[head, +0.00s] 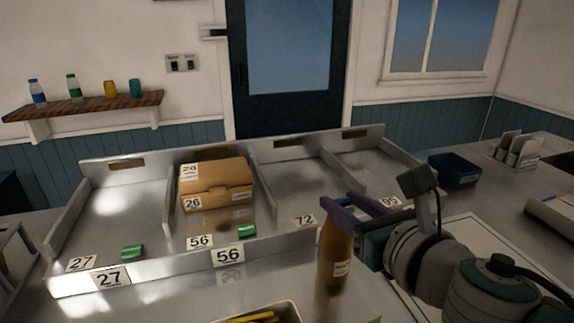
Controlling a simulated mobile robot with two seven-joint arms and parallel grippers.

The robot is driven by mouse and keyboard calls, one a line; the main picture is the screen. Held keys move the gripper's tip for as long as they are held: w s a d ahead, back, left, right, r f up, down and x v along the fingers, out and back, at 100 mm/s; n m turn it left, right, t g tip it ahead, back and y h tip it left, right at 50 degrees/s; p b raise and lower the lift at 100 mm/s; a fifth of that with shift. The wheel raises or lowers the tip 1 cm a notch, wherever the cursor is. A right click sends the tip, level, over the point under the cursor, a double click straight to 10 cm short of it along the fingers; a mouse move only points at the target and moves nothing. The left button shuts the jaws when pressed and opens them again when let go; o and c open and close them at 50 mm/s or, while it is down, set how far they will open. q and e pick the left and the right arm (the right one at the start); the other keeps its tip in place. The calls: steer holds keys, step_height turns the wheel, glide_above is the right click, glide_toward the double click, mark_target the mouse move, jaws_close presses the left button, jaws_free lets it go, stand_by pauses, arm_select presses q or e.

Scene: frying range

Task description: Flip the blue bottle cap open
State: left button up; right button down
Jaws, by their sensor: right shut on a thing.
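An amber bottle (334,252) with a small white label stands upright at the front, right of the middle. My right gripper (347,206) comes in from the right and is shut on the top of this bottle. Its purple fingers hide the bottle's top, so I see no blue cap there and cannot tell whether a cap is open. A small bottle with a blue cap (37,92) stands on the wall shelf at the far left. My left gripper is not in view.
A metal divided tray (120,211) holds a cardboard box (216,184) and small green items. Number cards stand along its front. A container with yellow contents (257,314) is at the bottom. A dark blue box (455,170) sits right of my right gripper.

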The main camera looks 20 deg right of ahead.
stand_by(0.4)
steer(key=shift+c, duration=2.2)
jaws_free()
steer(key=shift+s+r, duration=0.1)
steer(key=shift+s, duration=0.2)
steer(key=v, duration=0.9)
steer(key=shift+s, duration=0.15)
